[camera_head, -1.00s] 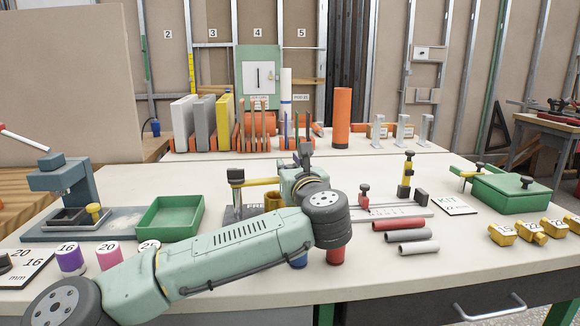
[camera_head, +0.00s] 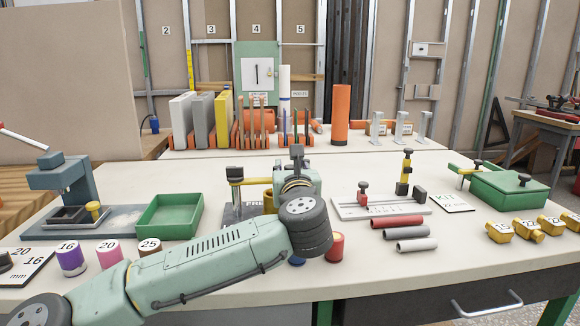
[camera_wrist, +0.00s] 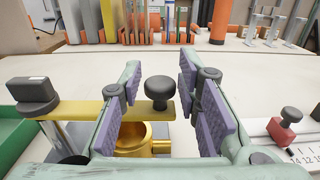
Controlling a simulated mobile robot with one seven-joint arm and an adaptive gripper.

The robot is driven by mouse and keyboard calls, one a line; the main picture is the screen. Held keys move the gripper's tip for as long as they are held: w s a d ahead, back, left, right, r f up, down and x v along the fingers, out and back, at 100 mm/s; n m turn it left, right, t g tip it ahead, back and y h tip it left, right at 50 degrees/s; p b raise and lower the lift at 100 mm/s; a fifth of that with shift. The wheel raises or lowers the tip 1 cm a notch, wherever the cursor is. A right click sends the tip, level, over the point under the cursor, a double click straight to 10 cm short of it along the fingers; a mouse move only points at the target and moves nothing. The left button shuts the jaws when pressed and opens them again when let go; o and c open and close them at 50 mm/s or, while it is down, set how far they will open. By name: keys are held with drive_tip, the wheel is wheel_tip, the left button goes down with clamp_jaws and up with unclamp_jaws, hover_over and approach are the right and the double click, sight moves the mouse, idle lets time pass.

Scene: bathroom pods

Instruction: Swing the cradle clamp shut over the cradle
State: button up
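The cradle clamp is a yellow bar (camera_wrist: 85,110) on a post at its left, with a dark end block and a round black knob (camera_wrist: 160,88) near its right end. It also shows left of my gripper in the head view (camera_head: 253,181). The head view shows my gripper (camera_head: 297,158) mostly from behind.
A green tray (camera_head: 170,215) stands left of the cradle. Red and blue cups stand near my wrist. The table behind the clamp is clear.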

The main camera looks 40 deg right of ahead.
drive_tip(key=shift+o, duration=1.1)
drive_tip(key=v, duration=1.2)
